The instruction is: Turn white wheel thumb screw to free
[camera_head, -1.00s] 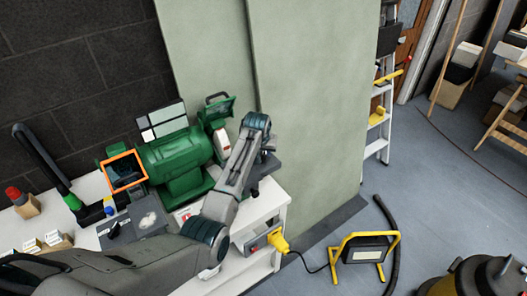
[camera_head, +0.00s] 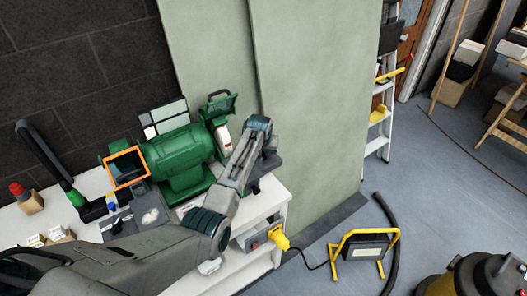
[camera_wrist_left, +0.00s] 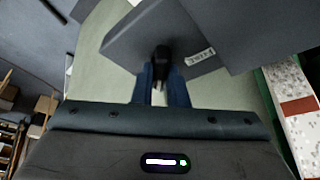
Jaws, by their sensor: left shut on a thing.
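The green bench grinder (camera_head: 178,158) stands on the white bench, with a white wheel (camera_head: 223,138) at its right end. My left arm reaches across to the grinder's right side. My left gripper (camera_wrist_left: 161,85) is shut on a black thumb screw (camera_wrist_left: 162,56) at a dark grey plate with a small label (camera_wrist_left: 200,57). In the head view, the gripper is mostly hidden behind my wrist, and the dark plate (camera_head: 272,160) shows beside it. A speckled white and red surface (camera_wrist_left: 298,115) is at the right of the wrist view. My right gripper is out of view.
The white bench (camera_head: 262,207) holds a red-topped block (camera_head: 28,198) and a black hose (camera_head: 45,155) at left. Pale green panels (camera_head: 300,90) stand behind.

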